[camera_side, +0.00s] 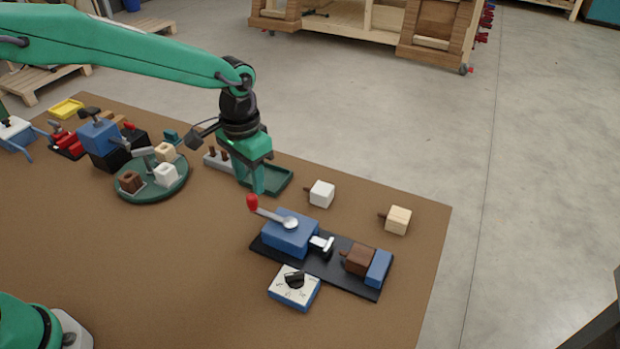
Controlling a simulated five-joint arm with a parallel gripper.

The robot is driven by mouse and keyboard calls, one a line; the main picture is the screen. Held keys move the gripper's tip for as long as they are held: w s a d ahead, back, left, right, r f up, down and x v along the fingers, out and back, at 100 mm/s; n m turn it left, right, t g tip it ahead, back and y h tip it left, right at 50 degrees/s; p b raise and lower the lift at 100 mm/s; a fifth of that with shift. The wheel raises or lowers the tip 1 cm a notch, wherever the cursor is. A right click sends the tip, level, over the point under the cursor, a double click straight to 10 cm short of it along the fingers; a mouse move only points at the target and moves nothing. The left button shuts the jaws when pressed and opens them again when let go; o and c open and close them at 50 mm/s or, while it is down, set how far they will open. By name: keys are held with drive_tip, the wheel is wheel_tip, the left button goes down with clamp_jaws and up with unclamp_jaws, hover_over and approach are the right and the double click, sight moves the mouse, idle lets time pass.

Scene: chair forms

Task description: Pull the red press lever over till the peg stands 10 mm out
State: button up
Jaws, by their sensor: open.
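The press is a blue block (289,233) on a black base plate (340,271). Its lever (270,214) is a grey arm with a red knob (252,202), pointing to the left and slightly up. A silver ram (321,244) faces a brown block (358,258) set against a blue stop (378,268). A short peg (344,254) sticks out of the brown block towards the ram; its exact length is too small to read. My gripper (258,190) is open, pointing down, close behind and above the red knob. I cannot tell whether it touches the knob.
A white block (321,194) and a tan block (397,220), each with a peg, stand behind the press. A blue-and-white dial box (294,288) is in front. A green tray (273,180) lies behind my gripper. A round green plate (140,195) holds several blocks at left.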

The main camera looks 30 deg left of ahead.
sight(252, 196)
drive_tip(key=shift+f, duration=3.05)
drive_tip(key=shift+c, duration=0.4)
clamp_jaws()
